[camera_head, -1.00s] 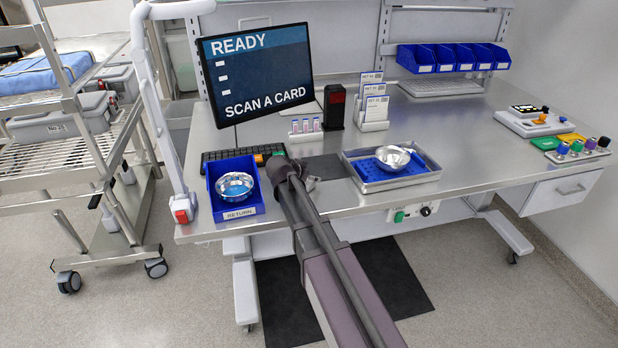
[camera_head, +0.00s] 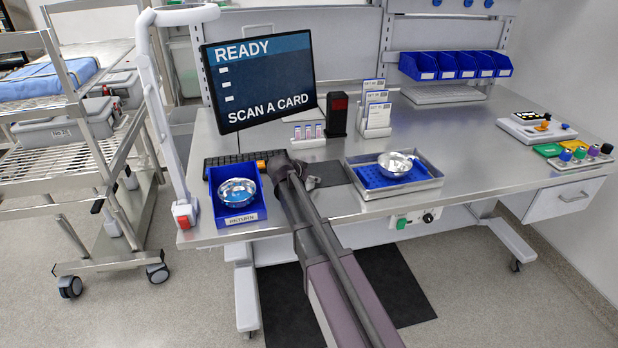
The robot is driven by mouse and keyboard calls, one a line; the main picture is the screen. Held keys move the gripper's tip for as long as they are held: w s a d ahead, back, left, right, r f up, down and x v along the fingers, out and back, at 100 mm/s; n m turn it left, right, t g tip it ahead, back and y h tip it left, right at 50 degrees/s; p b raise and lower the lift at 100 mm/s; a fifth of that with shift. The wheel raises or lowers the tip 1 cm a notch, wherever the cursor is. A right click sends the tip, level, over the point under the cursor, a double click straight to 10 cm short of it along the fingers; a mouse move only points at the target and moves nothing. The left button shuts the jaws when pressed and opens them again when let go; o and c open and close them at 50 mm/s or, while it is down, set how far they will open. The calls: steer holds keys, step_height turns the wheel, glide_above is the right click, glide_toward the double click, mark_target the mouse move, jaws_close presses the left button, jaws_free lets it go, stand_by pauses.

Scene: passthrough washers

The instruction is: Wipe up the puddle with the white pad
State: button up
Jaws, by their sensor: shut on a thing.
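My gripper (camera_head: 283,168) is at the end of my arm, low over the steel bench, between the blue RETURN bin and the metal tray. My own arm hides its fingertips and most of what it is shut on. I cannot make out the white pad in this view. I cannot make out a puddle either; the bench around my gripper is reflective and partly covered by my arm. A dark grey patch (camera_head: 334,173) shows on the bench just right of my gripper.
The blue RETURN bin (camera_head: 240,219) holds a shiny bowl (camera_head: 237,191). The metal tray (camera_head: 400,191) with blue lining holds another bowl (camera_head: 395,163). Behind are a keyboard (camera_head: 222,168), a monitor (camera_head: 258,80), small vials (camera_head: 308,133) and a black stand (camera_head: 338,115).

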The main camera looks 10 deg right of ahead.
mark_target(324, 191)
steer(key=shift+d, duration=0.85)
steer(key=shift+s, duration=0.1)
steer(key=shift+s, duration=0.15)
steer(key=shift+s, duration=1.65)
steer(key=shift+s+f, duration=0.1)
steer(key=shift+s, duration=1.7)
